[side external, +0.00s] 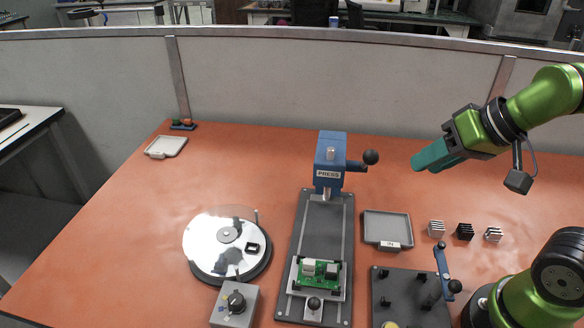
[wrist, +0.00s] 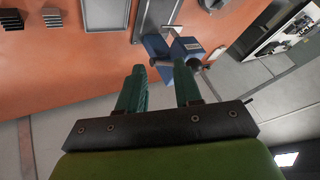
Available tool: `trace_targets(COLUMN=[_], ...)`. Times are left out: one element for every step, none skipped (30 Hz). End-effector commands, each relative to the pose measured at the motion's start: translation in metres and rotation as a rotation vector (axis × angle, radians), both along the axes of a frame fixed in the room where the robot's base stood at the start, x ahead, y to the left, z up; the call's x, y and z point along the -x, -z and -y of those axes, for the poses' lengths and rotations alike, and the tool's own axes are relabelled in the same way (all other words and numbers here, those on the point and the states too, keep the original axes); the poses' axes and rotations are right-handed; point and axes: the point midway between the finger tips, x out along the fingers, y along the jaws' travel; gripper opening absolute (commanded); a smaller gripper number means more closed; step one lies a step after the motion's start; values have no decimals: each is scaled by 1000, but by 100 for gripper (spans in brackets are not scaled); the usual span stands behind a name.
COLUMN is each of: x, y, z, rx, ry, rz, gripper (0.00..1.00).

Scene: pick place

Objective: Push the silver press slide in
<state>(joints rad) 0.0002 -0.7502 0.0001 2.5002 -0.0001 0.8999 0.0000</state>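The blue press (side external: 330,160) stands at the back of a dark base plate (side external: 324,225), with a black-knobbed lever on its right. The silver press slide (side external: 333,296) is at the front end of this base, away from the press head. It carries a green circuit board (side external: 318,272) and has a dark round knob (side external: 313,303) at its front. My gripper (side external: 420,163) is raised in the air to the right of the press, apart from everything. In the wrist view, its two teal fingers (wrist: 160,77) are spread with nothing between them, and the press (wrist: 170,52) shows beyond them.
A grey tray (side external: 388,229) lies right of the base, with several small finned blocks (side external: 465,231) beyond it. A fixture plate with a blue lever (side external: 442,262) stands front right. A round turntable (side external: 226,243) and a knob box (side external: 235,306) stand left. A partition closes the back.

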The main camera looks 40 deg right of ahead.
Motion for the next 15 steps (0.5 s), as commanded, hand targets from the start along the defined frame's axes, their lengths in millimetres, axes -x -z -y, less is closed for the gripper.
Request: trace_targets(x=[0,0,0,0,0,0,0,0,0,-1,-3,-6,-8,-10,-12], y=[0,0,0,0,0,0,0,1,5,8,10,13,16,18,21], z=[0,0,0,0,0,0,-2,-4,-10,-16,-24,-36,-47,-59,-76], rx=[0,0,0,0,0,0,0,0,1,1,5,12,14,17,22], ry=[0,0,0,0,0,-2,-8,-19,-41,-67,-100,-150,-186,-221,-262], rz=[0,0,0,0,0,0,0,-6,-22,-38,-56,-85,-113,-145,-190], gripper=[34,34,34,34,36,42,46,50,50,50,50,50,50,50,50])
